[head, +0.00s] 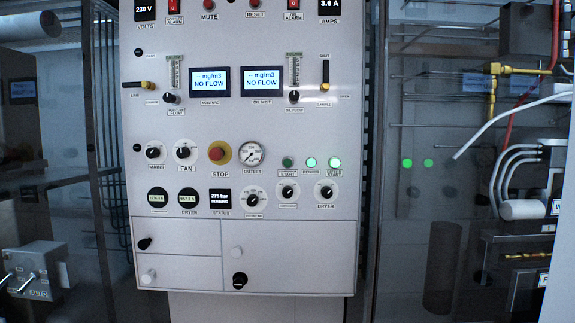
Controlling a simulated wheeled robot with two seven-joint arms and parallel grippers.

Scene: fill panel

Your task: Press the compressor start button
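The compressor start button (287,162) is a small dark green round button above a START label, on the white control panel (190,120) in the head view. It looks unlit or dim. Two brightly lit green lamps (311,162) and (334,162) sit to its right. A red STOP button (217,153) with a yellow collar is to its left, past the round OUTLET gauge (251,153). Neither of my grippers shows in the head view. Nothing covers the start button.
Two displays (210,81) above read NO FLOW. Drawers (290,250) are below. A white hose (510,120) and piping are at right.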

